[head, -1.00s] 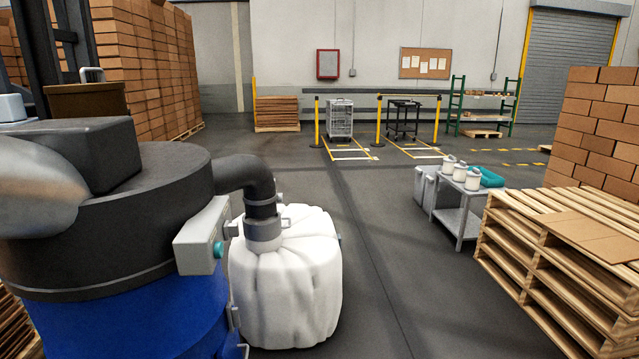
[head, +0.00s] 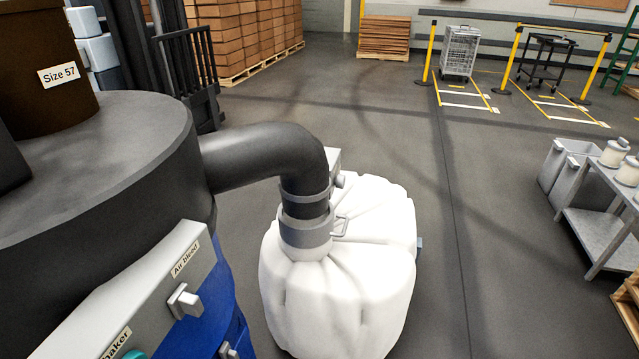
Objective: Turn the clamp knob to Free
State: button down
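A grey clamp band (head: 306,235) sits where the black elbow pipe (head: 255,155) meets the white bag (head: 350,285). A small wire latch (head: 341,228) is on its right side. A grey box (head: 334,158) behind the pipe carries a small grey knob (head: 340,180); no label on it can be read. On the drum's front, a light grey panel has a square knob (head: 185,301) labelled "Air Bleed". A teal knob (head: 136,354) below a partly cut label ending in "aker" shows at the bottom edge. No knob marked Clamp or Free can be read. My gripper is not in view.
The blue drum with its black lid (head: 95,175) fills the left. A brown bin (head: 45,65) labelled "Size 57" stands on it. A grey cart (head: 600,215) with white jars is at the right. The floor between bag and cart is clear.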

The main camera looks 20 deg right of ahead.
aim_at(339, 181)
jog(key=i+l, duration=0.25)
jog(key=l, duration=0.35)
jog(key=i+l+z, duration=0.1)
jog(key=l, duration=0.2)
jog(key=i+l+z, duration=0.1)
jog(key=i+l, duration=0.35)
jog(key=i+l+z, duration=0.15)
jog(key=i+l, duration=0.2)
jog(key=i, duration=0.25)
jog(key=i+l+z, duration=0.1)
jog(key=i+l, duration=0.25)
jog(key=i, duration=0.2)
